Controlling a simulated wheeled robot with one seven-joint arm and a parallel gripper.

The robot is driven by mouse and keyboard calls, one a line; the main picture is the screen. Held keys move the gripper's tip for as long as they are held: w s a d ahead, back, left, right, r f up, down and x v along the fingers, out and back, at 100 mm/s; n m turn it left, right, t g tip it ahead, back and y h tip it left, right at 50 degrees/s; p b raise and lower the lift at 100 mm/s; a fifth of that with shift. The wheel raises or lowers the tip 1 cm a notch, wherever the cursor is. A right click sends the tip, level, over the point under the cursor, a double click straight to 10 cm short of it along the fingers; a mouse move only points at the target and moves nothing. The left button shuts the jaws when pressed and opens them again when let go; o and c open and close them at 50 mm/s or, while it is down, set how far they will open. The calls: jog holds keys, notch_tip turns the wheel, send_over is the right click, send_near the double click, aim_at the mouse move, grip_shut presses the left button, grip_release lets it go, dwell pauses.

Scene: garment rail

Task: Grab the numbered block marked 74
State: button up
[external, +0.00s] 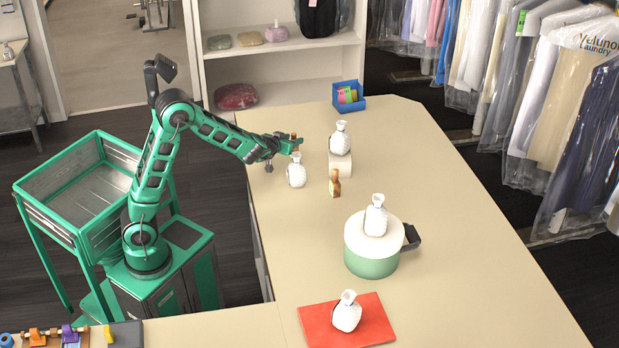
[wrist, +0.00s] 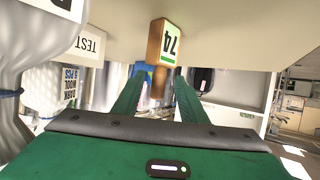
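The block marked 74 (wrist: 163,42) is wooden, with a white and green number label and a round peg (wrist: 158,82). In the wrist view it appears upside down, ahead of my gripper (wrist: 159,80). The peg shows between the two green fingers, with a gap on each side. My gripper is open. In the external view my gripper (external: 290,144) is low over the table's left side, and the block (external: 295,155) is partly hidden at the fingertips and behind a white vase-shaped item. A similar wooden block (external: 335,184) stands to the right; its number is unreadable.
White vase-shaped items stand close by (external: 297,172), on a pale box (external: 340,140), on a green pot (external: 372,262) and on a red mat (external: 314,318). A blue bin (external: 348,104) stands at the back. The table's (external: 470,260) right side is clear.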

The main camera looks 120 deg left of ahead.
jog(key=shift+w+x, duration=0.2)
jog(key=shift+x, duration=2.55)
jog(key=shift+f, duration=0.15)
jog(key=shift+d, duration=0.1)
grip_shut()
